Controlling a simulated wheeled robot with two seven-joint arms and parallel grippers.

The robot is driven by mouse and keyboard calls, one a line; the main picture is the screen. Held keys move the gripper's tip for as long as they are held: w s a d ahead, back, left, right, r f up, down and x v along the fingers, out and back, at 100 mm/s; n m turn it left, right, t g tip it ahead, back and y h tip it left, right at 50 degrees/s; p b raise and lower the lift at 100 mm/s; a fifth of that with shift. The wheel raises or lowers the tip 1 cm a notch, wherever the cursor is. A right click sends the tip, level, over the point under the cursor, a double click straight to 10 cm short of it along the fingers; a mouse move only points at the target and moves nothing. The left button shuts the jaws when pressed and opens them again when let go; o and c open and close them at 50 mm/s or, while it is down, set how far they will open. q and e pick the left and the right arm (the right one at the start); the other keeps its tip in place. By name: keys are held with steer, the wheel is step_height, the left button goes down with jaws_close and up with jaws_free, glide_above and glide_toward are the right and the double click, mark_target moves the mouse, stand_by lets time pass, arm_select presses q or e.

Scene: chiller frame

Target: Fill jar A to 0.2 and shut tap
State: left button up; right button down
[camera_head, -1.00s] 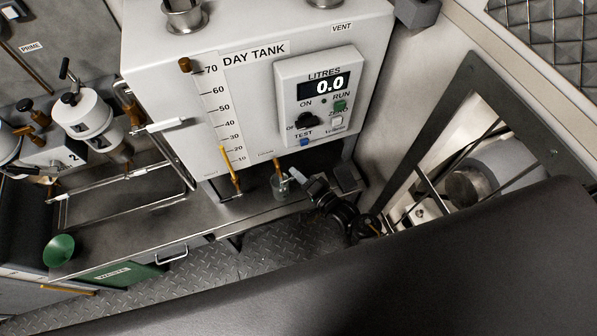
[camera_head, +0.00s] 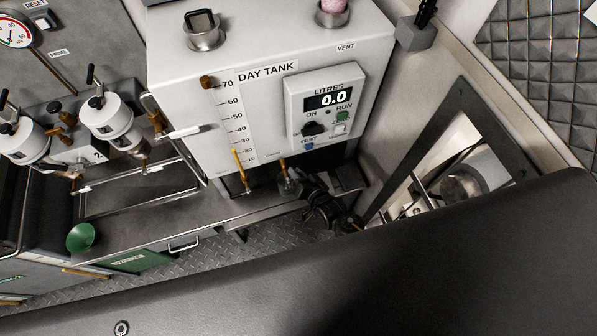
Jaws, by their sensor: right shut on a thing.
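The white day tank (camera_head: 190,115) stands in the middle, and its display (camera_head: 334,99) reads 0.0. A brass tap (camera_head: 283,166) hangs under the tank's front edge; I cannot tell whether it is open. A small clear jar (camera_head: 287,187) is just below the tap; no letter on it is readable and no liquid level can be made out. My right gripper (camera_head: 299,184), dark and small in the view, reaches in from the right and is shut on the jar's side. My left gripper is not in view.
Filter housings (camera_head: 107,117) and a tube rail stand left. A framed opening (camera_head: 440,150) is at right. A large dark surface fills the foreground.

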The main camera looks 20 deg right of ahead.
stand_by(0.5)
steer(key=c, duration=1.4)
jaws_free()
steer(key=v, duration=1.1)
steer(key=shift+b, duration=0.4)
steer(key=shift+a, duration=0.1)
stand_by(4.1)
